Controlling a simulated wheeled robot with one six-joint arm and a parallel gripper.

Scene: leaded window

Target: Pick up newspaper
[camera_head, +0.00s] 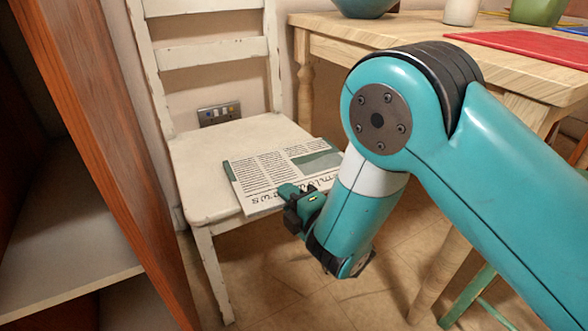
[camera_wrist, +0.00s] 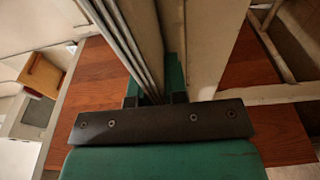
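The newspaper (camera_head: 275,172) lies on the seat of a white wooden chair (camera_head: 205,150), its printed face up. Its near edge reaches the front of the seat. My gripper (camera_head: 291,191) is at this near edge, with one green fingertip at the printed face; the other finger is hidden. In the wrist view the newspaper is edge-on, as thin grey layers (camera_wrist: 128,42) running down to between the green fingers (camera_wrist: 155,85). The fingers are on either side of that edge. Whether they press on it cannot be told.
A wooden table (camera_head: 425,37) stands to the right, with a red mat (camera_head: 530,45) and several vessels on it. An orange-brown cabinet panel (camera_head: 100,150) stands close on the left. The tiled floor (camera_head: 290,285) in front of the chair is bare.

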